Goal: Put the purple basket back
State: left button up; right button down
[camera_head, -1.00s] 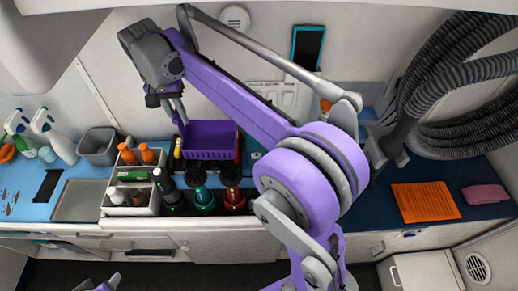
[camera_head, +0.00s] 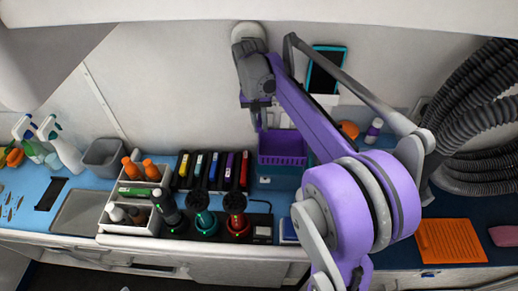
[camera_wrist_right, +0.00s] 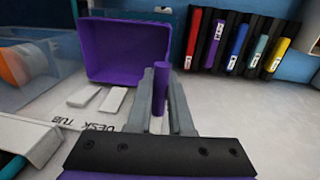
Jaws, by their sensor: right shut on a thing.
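The purple basket (camera_head: 282,146) is in the head view near the back wall, in front of or above a teal box (camera_head: 278,180); I cannot tell whether they touch. My right gripper (camera_head: 262,126) is at the basket's left side, shut on its wall. In the right wrist view the basket (camera_wrist_right: 122,50) shows its open inside, and a narrow purple part is between the fingers (camera_wrist_right: 160,105). My left gripper is not in view, apart from possibly a tiny sliver at the bottom edge.
A black rack with several coloured items (camera_head: 212,170) stands left of the basket, also in the wrist view (camera_wrist_right: 232,42). A white caddy with orange-capped bottles (camera_head: 133,200) is farther left. A clear bin (camera_wrist_right: 30,60) stands beside the basket. Lettering marks the pale surface.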

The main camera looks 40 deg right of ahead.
jog(key=f, duration=0.7)
jog(key=shift+a, duration=0.2)
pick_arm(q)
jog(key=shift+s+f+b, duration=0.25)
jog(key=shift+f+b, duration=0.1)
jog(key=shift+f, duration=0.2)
pick_arm(e)
jog(key=shift+f, duration=2.45)
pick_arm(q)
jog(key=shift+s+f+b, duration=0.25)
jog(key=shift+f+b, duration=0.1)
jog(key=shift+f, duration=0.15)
pick_arm(e)
jog(key=shift+f, duration=0.55)
jog(key=c, duration=0.8)
grip_release()
